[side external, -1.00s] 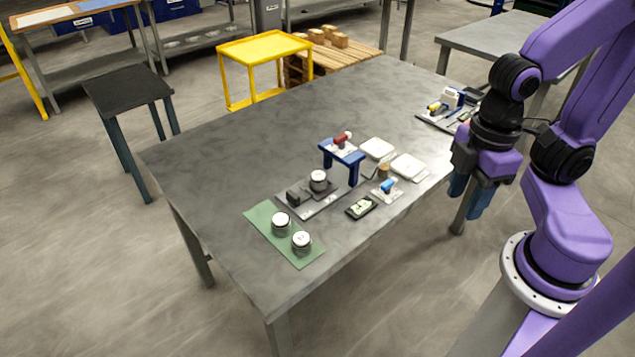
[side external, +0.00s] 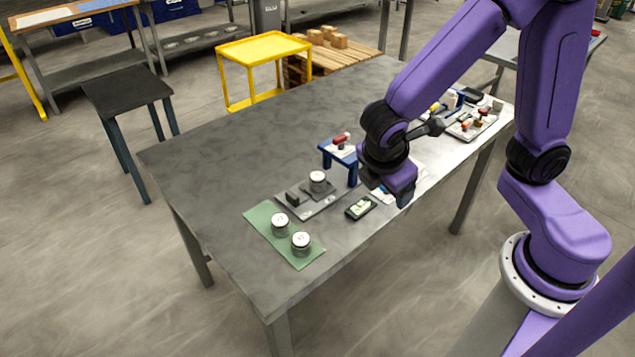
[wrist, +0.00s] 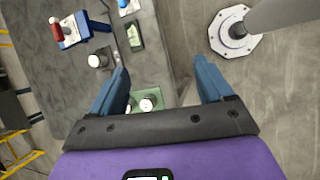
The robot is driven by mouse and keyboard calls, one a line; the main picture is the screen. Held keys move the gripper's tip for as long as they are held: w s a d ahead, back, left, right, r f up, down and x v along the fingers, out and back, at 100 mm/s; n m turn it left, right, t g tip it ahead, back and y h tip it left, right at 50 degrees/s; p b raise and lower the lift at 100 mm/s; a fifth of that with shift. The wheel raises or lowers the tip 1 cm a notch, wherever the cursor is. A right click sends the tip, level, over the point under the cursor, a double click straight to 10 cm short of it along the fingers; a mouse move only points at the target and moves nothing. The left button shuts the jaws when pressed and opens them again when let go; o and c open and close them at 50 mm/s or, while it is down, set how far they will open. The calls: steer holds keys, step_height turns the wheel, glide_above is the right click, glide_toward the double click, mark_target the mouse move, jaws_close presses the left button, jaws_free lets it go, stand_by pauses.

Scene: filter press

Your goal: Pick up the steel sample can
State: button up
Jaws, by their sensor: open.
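Three steel cans with pale lids show in the side view. Two cans, one (side external: 280,225) and a nearer one (side external: 301,244), stand upright on a green mat (side external: 262,217) at the table's near left. The third can (side external: 318,182) stands on a dark grey plate (side external: 300,207) beside the blue stand. I cannot tell which one the task means. My gripper (side external: 388,194) is open and empty, above the table's front edge, right of all the cans. In the wrist view the mat (wrist: 157,94) and a can on it (wrist: 148,104) show between and below the fingers.
A blue stand (side external: 352,168) with a red-ended part on top rises left of my gripper. A small dark device (side external: 361,207) lies near the front edge. A tray of small parts (side external: 470,125) is at the far right. The table's left and back are clear.

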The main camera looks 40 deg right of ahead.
steer(key=w+a+f+n+t+h, duration=0.25)
steer(key=w+f+n+h, duration=0.2)
steer(key=w, duration=0.45)
steer(key=n+t+h, duration=0.1)
steer(key=n+t, duration=0.3)
glide_toward(316, 179)
steer(key=shift+g, duration=0.35)
steer(key=x, duration=1.1)
steer(key=shift+w+d+f, duration=0.1)
steer(key=shift+w+d, duration=0.15)
steer(key=shift+w, duration=0.1)
steer(key=shift+c, duration=0.3)
steer(key=c, duration=1.1)
steer(key=shift+o, duration=0.2)
